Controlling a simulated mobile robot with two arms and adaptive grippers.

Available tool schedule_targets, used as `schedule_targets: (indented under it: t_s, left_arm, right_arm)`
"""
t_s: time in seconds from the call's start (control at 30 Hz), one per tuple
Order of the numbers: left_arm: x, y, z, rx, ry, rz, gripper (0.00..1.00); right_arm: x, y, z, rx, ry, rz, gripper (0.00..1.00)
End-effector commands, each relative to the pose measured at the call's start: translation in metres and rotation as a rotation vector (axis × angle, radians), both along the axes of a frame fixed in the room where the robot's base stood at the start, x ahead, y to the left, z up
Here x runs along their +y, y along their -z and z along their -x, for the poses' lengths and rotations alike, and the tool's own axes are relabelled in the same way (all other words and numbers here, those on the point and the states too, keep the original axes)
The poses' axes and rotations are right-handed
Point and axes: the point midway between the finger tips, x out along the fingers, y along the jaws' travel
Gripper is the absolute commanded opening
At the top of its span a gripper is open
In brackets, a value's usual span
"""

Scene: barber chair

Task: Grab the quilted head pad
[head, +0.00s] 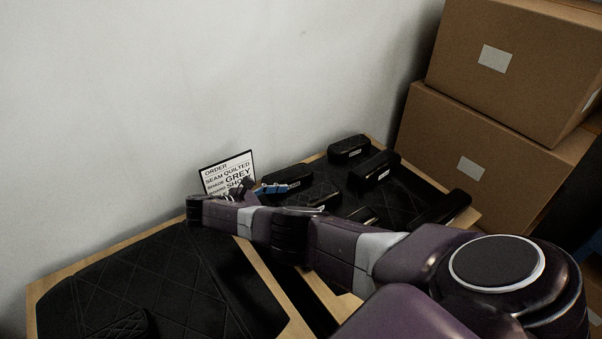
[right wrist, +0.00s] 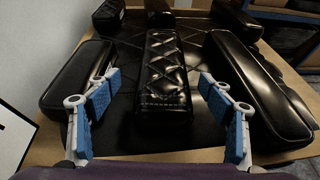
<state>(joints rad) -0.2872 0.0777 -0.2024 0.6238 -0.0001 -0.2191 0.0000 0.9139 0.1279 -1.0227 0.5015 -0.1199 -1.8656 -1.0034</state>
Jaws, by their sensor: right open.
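The quilted head pad (right wrist: 163,75) is a black block with diamond stitching, in the middle of the right wrist view. In the head view it seems to be the pad (head: 319,191) partly hidden behind my right arm. My right gripper (right wrist: 160,84) is open, with its blue-padded fingers on either side of the pad's near part. Gaps show between the fingers and the pad, so it is not gripped. In the head view the right gripper (head: 288,198) is mostly hidden by its own arm. My left gripper is not in view.
Smooth black pads lie left (right wrist: 76,76) and right (right wrist: 258,90) of it, close to the fingers. More pads stand behind. An order card (head: 228,171) reading "seam quilted", "grey" stands by the wall. Cardboard boxes (head: 484,150) are stacked at the right.

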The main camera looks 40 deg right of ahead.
Motion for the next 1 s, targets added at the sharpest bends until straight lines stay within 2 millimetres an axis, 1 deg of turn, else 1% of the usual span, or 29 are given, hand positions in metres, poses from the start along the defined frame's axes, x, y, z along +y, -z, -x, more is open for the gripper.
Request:
schedule_targets:
  t_s: [0.03,0.1,0.23,0.33,0.5,0.63,0.73,0.93,1.0]
  left_arm:
    - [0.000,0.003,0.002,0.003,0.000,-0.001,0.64]
    - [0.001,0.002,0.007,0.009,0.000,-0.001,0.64]
    - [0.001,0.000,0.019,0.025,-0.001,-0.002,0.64]
    - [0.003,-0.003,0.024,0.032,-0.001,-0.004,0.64]
    - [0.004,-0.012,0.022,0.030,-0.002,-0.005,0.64]
    - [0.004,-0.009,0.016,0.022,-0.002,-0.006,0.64]
    - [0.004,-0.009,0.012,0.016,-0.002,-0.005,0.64]
    - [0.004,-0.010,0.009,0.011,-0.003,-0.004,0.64]
    - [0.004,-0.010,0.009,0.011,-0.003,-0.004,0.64]
  right_arm:
    - [0.004,0.003,-0.001,0.002,-0.005,-0.002,0.74]
    - [0.003,0.005,-0.001,0.003,-0.009,-0.005,0.74]
    - [-0.011,0.009,0.002,0.003,-0.009,-0.006,0.74]
    - [-0.021,0.012,0.005,0.003,-0.009,-0.005,0.74]
    - [-0.046,0.017,0.013,0.004,-0.009,-0.004,0.74]
    - [-0.059,0.026,0.016,0.003,-0.009,-0.005,0.74]
    - [-0.063,0.028,0.016,0.002,-0.010,-0.007,0.74]
    - [-0.063,0.028,0.016,0.002,-0.010,-0.007,0.74]
    - [-0.063,0.028,0.016,0.002,-0.010,-0.007,0.66]
